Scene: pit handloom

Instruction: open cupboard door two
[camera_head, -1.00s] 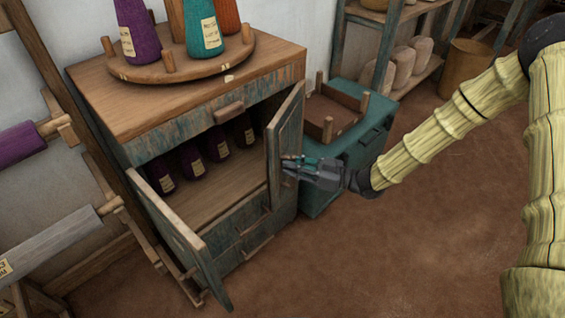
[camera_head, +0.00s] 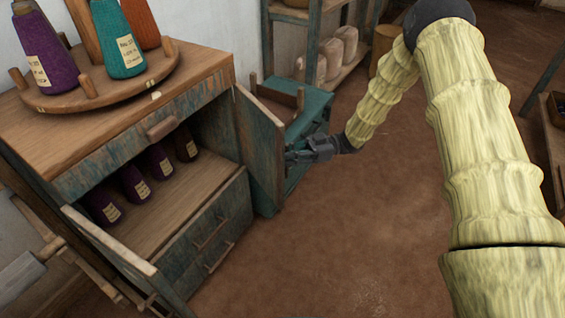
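The wooden cupboard (camera_head: 205,130) has worn blue-green paint and stands at the left. Its right door (camera_head: 258,140) is swung wide open, with its inner face toward the camera. Its left door (camera_head: 125,262) also stands open at the front left. I cannot tell which door is numbered two. My gripper (camera_head: 292,156) is at the free edge of the right door, with its fingertips close to or touching the edge. The fingertips are small and partly hidden by the door, so their grip is unclear. The door's outer face and any handle there are hidden.
Purple cones (camera_head: 135,184) stand inside the cupboard above two drawers (camera_head: 205,232). A round wooden tray (camera_head: 120,90) with thread cones sits on top. A teal cabinet (camera_head: 310,105) stands close behind the right door. The brown floor (camera_head: 360,240) in front is clear.

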